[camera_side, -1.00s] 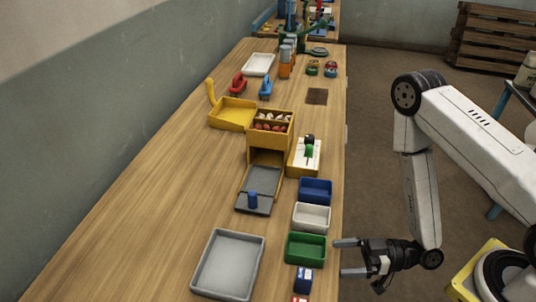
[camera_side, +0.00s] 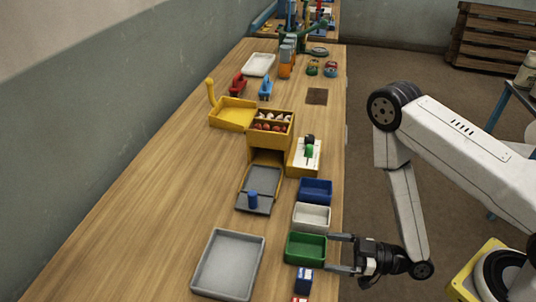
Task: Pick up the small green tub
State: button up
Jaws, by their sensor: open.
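The small green tub (camera_side: 305,248) is an open rectangular tray near the right edge of the wooden table. It stands upright, just in front of a white tub. My gripper (camera_side: 340,254) is at the tub's right side with its jaws apart. The far finger reaches the tub's right end near its back corner. The near finger lies by the tub's front right corner. I cannot tell whether either finger touches the tub.
A white tub (camera_side: 311,217) and a blue tub (camera_side: 316,190) stand in a row behind. A large grey tray (camera_side: 228,264) is to the left. The table's left part is clear.

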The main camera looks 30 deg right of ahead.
aim_at(307, 254)
jog(key=shift+w+a, duration=0.3)
jog(key=shift+a, duration=0.1)
jog(key=shift+x, duration=2.5)
jog(key=shift+f, duration=0.15)
jog(key=c, duration=0.9)
jog(key=shift+r, duration=0.75)
jog(key=shift+v, duration=8.95)
